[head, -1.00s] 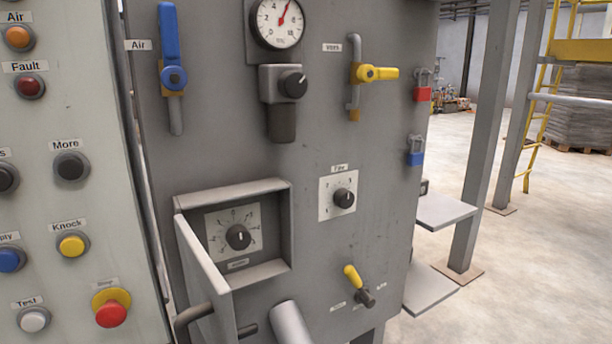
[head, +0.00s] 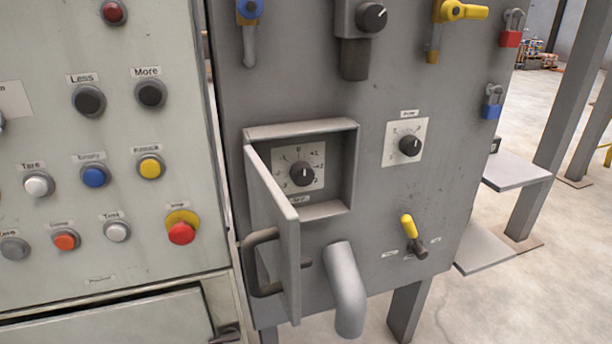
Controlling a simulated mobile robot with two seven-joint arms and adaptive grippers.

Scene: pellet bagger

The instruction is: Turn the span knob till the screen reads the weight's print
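A black knob (head: 302,173) on a numbered dial plate sits inside a recessed box (head: 352,165) on the grey cabinet. The box's door (head: 290,245) stands open, swung out to the left. The label under this knob is too small to read for sure. A second black knob (head: 410,145) with its own scale plate is on the cabinet face to the right, its label also unclear. No screen reading and no weight show in view. Neither of my grippers is in view.
A light panel (head: 55,120) with several push buttons is at the left, including a red stop button (head: 181,232). A grey pipe (head: 346,290) sticks out below the box. A yellow-handled lever (head: 409,227) and shelf plates (head: 515,170) are to the right.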

